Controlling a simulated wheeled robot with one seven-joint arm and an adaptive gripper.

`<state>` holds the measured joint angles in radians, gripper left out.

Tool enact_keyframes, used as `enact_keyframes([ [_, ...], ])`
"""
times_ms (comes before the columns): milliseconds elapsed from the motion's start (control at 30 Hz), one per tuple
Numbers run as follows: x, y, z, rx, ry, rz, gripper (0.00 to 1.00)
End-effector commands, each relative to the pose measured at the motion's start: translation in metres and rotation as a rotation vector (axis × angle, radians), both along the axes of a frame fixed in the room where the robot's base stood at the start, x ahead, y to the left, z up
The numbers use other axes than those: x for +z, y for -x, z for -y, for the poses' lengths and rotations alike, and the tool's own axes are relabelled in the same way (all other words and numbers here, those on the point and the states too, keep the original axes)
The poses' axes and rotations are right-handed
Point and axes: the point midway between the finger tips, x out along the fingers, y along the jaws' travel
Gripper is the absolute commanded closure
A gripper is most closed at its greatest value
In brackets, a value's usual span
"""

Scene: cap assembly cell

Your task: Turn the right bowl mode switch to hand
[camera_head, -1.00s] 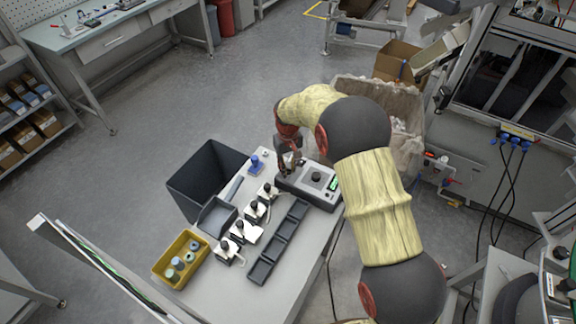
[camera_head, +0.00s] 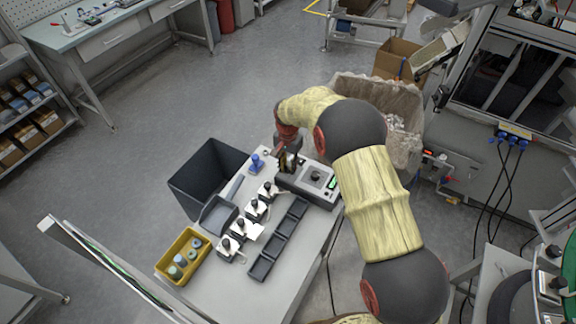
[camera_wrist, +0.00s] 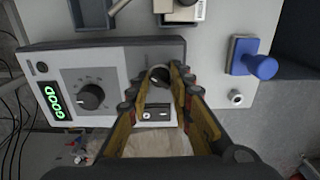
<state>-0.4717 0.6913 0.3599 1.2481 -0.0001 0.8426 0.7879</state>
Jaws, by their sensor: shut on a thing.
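In the head view my gripper (camera_head: 287,166) partly hides that end of the box. The knob's pointing direction is not clear.
A blue-handled stamp-like object (camera_wrist: 255,62) stands beside the box. Several white units with black knobs (camera_head: 267,189) and a row of black trays (camera_head: 278,240) fill the table. A yellow bin (camera_head: 161,266) is at its near end; a dark bin (camera_head: 192,185) stands on the left.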

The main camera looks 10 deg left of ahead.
Motion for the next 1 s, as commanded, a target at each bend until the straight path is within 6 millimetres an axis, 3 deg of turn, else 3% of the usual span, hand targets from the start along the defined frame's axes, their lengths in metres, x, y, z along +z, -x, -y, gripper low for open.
enact_keyframes([
  [400, 0.0009, -0.0006, -0.0006, -0.201, -0.001, 0.002, 1.00],
  [967, 0.0011, -0.0008, -0.0010, -0.232, -0.001, 0.002, 1.00],
  [1000, 0.0011, -0.0008, -0.0010, -0.232, -0.002, 0.002, 0.78],
])
